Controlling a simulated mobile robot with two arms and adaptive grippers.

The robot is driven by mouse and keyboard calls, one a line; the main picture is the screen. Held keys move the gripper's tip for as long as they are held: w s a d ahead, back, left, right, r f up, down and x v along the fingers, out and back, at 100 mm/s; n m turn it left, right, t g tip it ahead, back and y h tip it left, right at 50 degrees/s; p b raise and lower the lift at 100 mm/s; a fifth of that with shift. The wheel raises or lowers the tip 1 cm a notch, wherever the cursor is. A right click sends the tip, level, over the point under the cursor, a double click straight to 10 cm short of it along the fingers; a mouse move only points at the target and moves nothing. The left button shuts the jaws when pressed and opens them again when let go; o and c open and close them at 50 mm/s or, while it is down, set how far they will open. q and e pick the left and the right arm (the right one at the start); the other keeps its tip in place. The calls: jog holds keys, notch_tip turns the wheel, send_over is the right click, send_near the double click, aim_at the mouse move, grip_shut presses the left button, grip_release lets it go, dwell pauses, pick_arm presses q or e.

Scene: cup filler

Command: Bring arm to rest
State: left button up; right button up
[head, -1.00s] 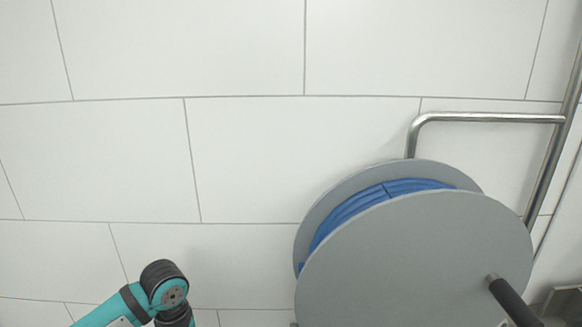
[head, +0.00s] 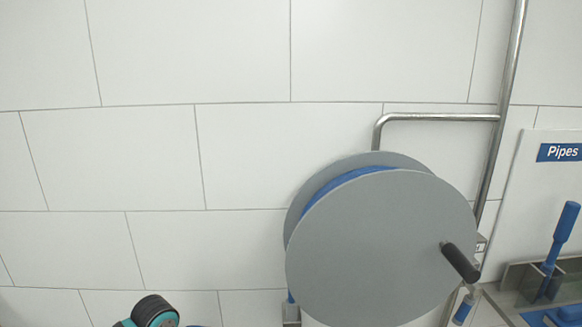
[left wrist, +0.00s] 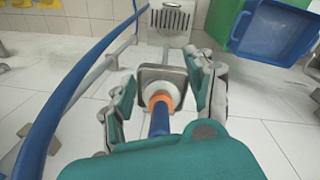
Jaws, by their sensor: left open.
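My left gripper (left wrist: 163,92) shows in the left wrist view, with its teal-and-grey fingers spread apart. Between the fingers is a blue hose end or handle (left wrist: 160,122) with an orange ring and a white collar, in front of a square metal holder (left wrist: 178,74). I cannot tell whether the fingers touch it. In the head view only a teal and black joint of my left arm (head: 152,312) shows at the bottom edge. My right gripper is in neither view.
A large grey hose reel (head: 380,250) with blue hose and a black crank (head: 460,262) hangs by a metal pipe (head: 503,90). A "Pipes" sign (head: 562,152) and blue-handled tool (head: 565,225) are right. A blue bin (left wrist: 272,32) is upper right in the wrist view.

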pick_arm(q)
notch_tip(320, 180, down, 22)
jog(key=s+a+m+t, duration=0.1)
jog(key=s+a+t, duration=0.1)
jog(key=s+a+f+m, duration=0.1)
jog(key=s+f, duration=0.6)
jog(key=f, duration=0.2)
jog(key=s+f+m, duration=0.2)
jog(key=s+f, duration=0.3)
jog(key=s, duration=0.6)
jog(key=s+d+f+m+g, duration=0.1)
jog(key=s+f, duration=0.4)
jog(key=s, duration=0.6)
jog(key=s+d+f+m, duration=0.1)
jog(key=s+f, duration=0.4)
jog(key=s, duration=0.6)
jog(key=shift+s+m+g+y+b, duration=0.3)
jog(key=shift+m+y+b, duration=0.15)
jog(key=shift+m, duration=0.45)
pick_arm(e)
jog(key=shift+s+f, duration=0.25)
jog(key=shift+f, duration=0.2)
pick_arm(q)
jog(key=shift+w, duration=0.1)
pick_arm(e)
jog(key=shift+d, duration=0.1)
